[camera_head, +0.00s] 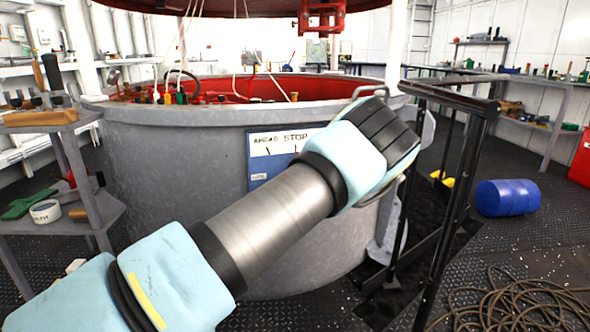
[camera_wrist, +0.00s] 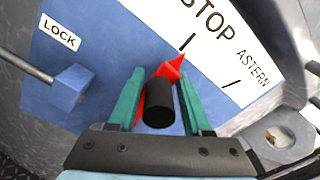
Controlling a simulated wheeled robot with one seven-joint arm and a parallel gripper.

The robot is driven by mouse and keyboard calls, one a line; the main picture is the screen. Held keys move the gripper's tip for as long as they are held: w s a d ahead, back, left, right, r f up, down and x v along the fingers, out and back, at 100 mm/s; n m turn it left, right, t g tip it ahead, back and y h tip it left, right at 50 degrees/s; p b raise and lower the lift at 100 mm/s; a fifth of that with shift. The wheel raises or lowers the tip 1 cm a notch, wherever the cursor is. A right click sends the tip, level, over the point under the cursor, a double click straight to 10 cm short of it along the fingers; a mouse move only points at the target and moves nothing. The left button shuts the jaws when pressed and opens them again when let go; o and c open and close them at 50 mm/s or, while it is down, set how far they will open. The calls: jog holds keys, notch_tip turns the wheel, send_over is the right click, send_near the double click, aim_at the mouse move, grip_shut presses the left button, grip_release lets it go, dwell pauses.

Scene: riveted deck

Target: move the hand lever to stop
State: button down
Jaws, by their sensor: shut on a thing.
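The hand lever has a black grip (camera_wrist: 160,112) and a red arm with a pointed red tip (camera_wrist: 172,70). In the wrist view my gripper (camera_wrist: 160,84) has its green fingers on both sides of the lever, shut on it. The red tip points just below the tick under STOP on the white scale (camera_wrist: 195,38); the ASTERN tick lies further right. In the head view, the blue and white panel (camera_head: 262,160) shows AHEAD and STOP. My arm hides the lever, my fingers and the panel's right part there.
A blue block with a rod (camera_wrist: 72,88) sits by the LOCK label. The panel is on a large grey drum (camera_head: 180,160). A black railing (camera_head: 465,170) stands close right of my wrist. A blue barrel (camera_head: 507,198) and coiled rope (camera_head: 515,300) lie on the floor at right.

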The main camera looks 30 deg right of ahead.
jog(key=shift+a+f, duration=0.1)
jog(key=shift+f, duration=0.05)
jog(key=c, duration=0.6)
grip_release()
jog(key=shift+s, duration=0.1)
jog(key=p+v, duration=0.1)
jog(key=v, duration=0.9)
jog(key=shift+s, duration=0.3)
